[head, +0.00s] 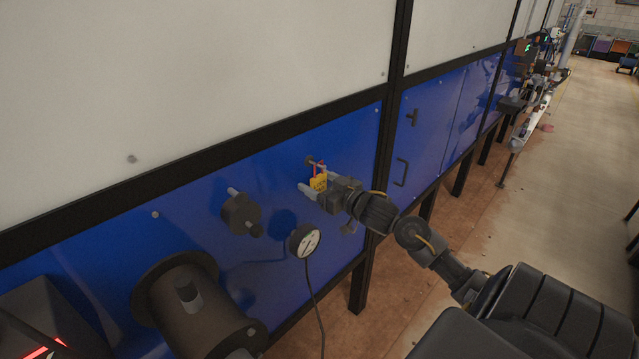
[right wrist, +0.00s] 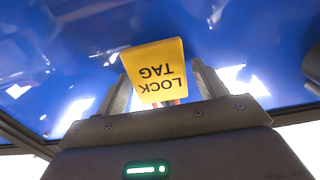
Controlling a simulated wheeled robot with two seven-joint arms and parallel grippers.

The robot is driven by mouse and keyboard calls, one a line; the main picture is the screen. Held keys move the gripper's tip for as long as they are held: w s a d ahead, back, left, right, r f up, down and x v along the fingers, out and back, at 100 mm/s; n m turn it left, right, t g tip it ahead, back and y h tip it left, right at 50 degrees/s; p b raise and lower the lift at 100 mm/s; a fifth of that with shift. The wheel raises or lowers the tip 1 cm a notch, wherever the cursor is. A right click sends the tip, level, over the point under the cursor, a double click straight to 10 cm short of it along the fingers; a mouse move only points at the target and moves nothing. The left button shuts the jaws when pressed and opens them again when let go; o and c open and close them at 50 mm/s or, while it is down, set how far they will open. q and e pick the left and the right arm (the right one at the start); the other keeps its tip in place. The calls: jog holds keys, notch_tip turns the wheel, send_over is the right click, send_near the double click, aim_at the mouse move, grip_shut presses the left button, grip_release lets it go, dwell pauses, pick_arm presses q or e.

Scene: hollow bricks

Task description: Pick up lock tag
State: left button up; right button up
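The yellow lock tag (head: 319,182) hangs by a red piece from a small fitting (head: 311,160) on the blue panel. In the right wrist view the tag (right wrist: 155,68) shows its black "LOCK TAG" lettering upside down. My right gripper (head: 315,185) is at the tag, with its two fingers spread and the tag between them. In the right wrist view the fingers of the right gripper (right wrist: 165,88) stand apart on either side of the tag, partly hidden behind it. I cannot tell whether either finger touches it. My left gripper is not in view.
A round gauge (head: 305,240) with a hanging cable sits below and left of the tag. A dark valve knob (head: 241,213) and a large dark cylinder (head: 195,305) stick out from the panel further left. A black frame post (head: 392,110) is to the right. Open floor (head: 560,190) lies further right.

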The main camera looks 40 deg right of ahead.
jog(key=c, duration=0.9)
jog(key=shift+o, duration=0.2)
jog(key=shift+r+b, duration=0.45)
jog(key=shift+r, duration=0.15)
jog(key=s+d+b, duration=0.1)
jog(key=s+b, duration=0.2)
jog(key=s, duration=1.5)
jog(key=shift+d+r+b, duration=0.15)
jog(key=shift+d+b, duration=0.1)
jog(key=shift+b, duration=0.05)
